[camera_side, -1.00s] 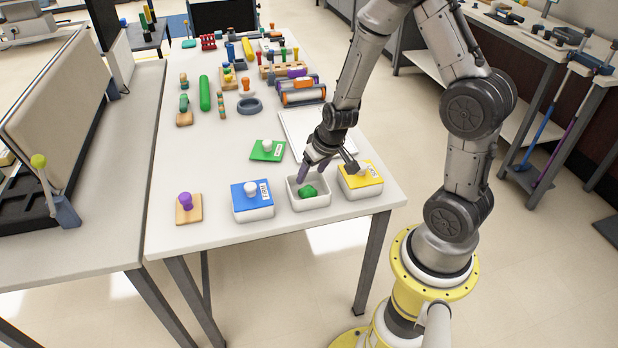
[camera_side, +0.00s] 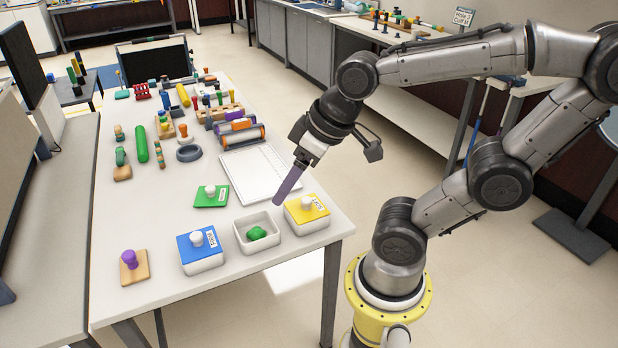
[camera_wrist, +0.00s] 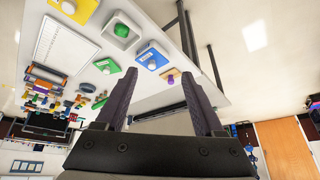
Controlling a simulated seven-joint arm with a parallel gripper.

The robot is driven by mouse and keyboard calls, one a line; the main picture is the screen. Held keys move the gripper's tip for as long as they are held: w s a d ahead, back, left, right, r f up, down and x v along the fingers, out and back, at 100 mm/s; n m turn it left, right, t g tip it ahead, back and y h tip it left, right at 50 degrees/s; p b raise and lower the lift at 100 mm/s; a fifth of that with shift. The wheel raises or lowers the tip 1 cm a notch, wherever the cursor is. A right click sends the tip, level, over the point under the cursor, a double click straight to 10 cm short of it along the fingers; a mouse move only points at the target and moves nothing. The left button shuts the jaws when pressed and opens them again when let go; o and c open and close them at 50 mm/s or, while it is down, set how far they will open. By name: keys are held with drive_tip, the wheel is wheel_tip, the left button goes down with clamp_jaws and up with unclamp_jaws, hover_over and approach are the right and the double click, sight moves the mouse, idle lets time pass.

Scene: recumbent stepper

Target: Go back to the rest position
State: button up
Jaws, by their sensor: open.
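My gripper (camera_side: 290,186) is raised above the right edge of the table, clear of everything, with its fingers pointing down and to the left in the side view. In the wrist view its two dark fingers (camera_wrist: 162,95) are apart with nothing between them. A white open box (camera_side: 240,240) stands on the table with a green lump (camera_side: 256,233) inside. A green lid with a white knob (camera_side: 211,194) lies flat on the table behind the box. A blue-lidded box (camera_side: 199,250) is left of the open box and a yellow-lidded box (camera_side: 306,214) is right of it.
A wooden block with a purple knob (camera_side: 133,268) sits at the table's near left. A white tray (camera_side: 257,172) lies behind the boxes. Several therapy items, such as a green cylinder (camera_side: 142,145), crowd the table's far half.

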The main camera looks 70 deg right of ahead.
drive_tip(key=s, duration=0.1)
drive_tip(key=s+r, duration=0.1)
drive_tip(key=s, duration=0.1)
drive_tip(key=shift+s+d, duration=0.1)
drive_tip(key=shift+s, duration=0.15)
